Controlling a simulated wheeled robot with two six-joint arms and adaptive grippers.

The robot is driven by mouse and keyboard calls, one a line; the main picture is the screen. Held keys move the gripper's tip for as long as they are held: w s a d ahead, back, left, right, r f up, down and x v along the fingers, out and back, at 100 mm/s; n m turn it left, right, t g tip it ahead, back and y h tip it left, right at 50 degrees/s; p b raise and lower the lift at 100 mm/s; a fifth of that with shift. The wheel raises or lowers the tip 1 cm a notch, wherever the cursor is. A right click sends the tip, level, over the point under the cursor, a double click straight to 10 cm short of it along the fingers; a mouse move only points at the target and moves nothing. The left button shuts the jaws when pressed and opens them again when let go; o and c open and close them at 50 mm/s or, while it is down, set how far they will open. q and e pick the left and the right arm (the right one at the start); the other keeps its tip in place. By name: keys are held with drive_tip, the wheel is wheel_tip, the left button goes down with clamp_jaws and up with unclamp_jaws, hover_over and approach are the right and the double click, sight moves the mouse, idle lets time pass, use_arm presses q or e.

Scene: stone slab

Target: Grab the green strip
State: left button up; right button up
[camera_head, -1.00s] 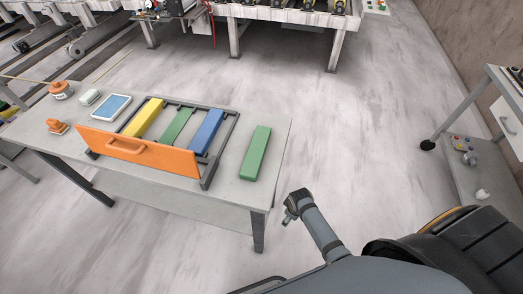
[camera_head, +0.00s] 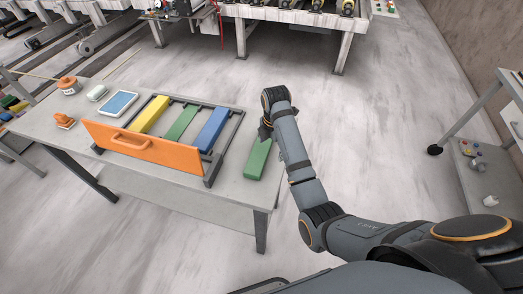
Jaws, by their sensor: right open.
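A loose green strip (camera_head: 257,160) lies on the right end of the grey table (camera_head: 225,200), clear of the rack. My right gripper (camera_head: 264,134) is over the far end of this strip and hides that end. It is open; I cannot tell whether it touches the strip. A second, thinner green strip (camera_head: 182,124) lies in the dark rack (camera_head: 232,125), between a yellow strip (camera_head: 150,114) and a blue strip (camera_head: 211,130). My left gripper is not in view.
An orange panel with a handle (camera_head: 143,150) stands along the rack's front. A tablet (camera_head: 118,104), a white item (camera_head: 97,93) and orange items (camera_head: 64,121) sit at the table's left. A cart (camera_head: 490,110) stands at the far right, with open floor between.

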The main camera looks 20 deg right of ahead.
drive_tip(key=w+a+r+n, duration=0.3)
drive_tip(key=w+r+n, duration=0.2)
drive_tip(key=r+n, duration=0.1)
drive_tip(key=b, duration=0.4)
hover_over(261, 148)
drive_tip(key=shift+n+g, duration=0.4)
drive_tip(key=f, duration=0.4)
drive_tip(key=shift+w+a+f, duration=0.2)
drive_tip(key=shift+a+f, duration=0.1)
drive_tip(key=shift+f, duration=0.1)
drive_tip(key=shift+f+b, duration=0.3)
drive_tip(key=shift+f, duration=0.05)
drive_tip(key=shift+d+f+p, duration=0.1)
drive_tip(key=shift+f+p, duration=0.05)
drive_tip(key=shift+p, duration=0.15)
drive_tip(key=f, duration=0.2)
drive_tip(key=f+p, duration=0.1)
drive_tip(key=f, duration=0.1)
drive_tip(key=shift+s+d, duration=0.2)
drive_tip(key=shift+d, duration=0.1)
drive_tip(key=shift+f, duration=0.35)
drive_tip(key=shift+r, duration=0.1)
clamp_jaws()
wheel_tip(261, 148, up, 5)
drive_tip(key=shift+w+f+b, duration=0.15)
drive_tip(key=shift+b, duration=0.25)
wheel_tip(261, 148, up, 4)
drive_tip(key=p, duration=0.3)
drive_tip(key=shift+r, duration=0.2)
drive_tip(key=shift+r+p, duration=0.5)
